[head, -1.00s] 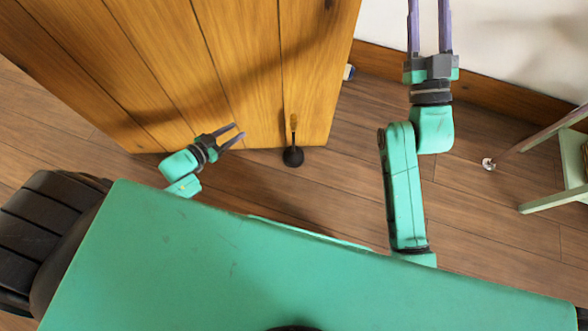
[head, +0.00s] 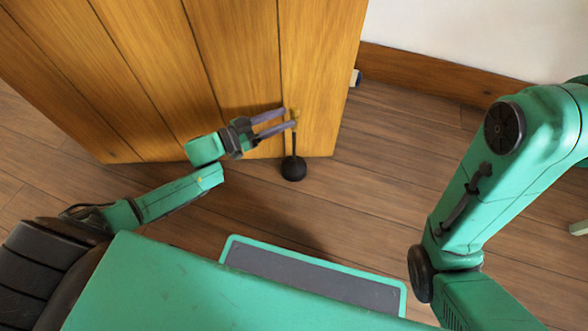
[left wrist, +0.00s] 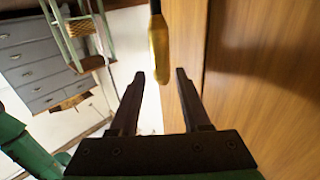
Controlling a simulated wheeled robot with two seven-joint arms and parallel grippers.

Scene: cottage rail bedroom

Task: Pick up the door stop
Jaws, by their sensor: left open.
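The door stop (head: 293,169) stands upright on the floor at the bottom edge of the wooden door. It has a round black base, a thin dark stem and a yellow top, which also shows in the left wrist view (left wrist: 158,50). My left gripper (head: 289,119) is open, with its fingertips close to the yellow top. In the left wrist view the yellow top lies just beyond the gap between the two fingertips (left wrist: 160,75), and nothing is clamped. The base is hidden from the wrist view. My right gripper is out of view.
The wooden door (head: 230,70) stands right beside the door stop and left fingers. A skirting board (head: 440,70) and white wall lie behind. Wooden floor (head: 390,150) is clear to the right. The wrist view shows a grey chest of drawers (left wrist: 40,55) farther off.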

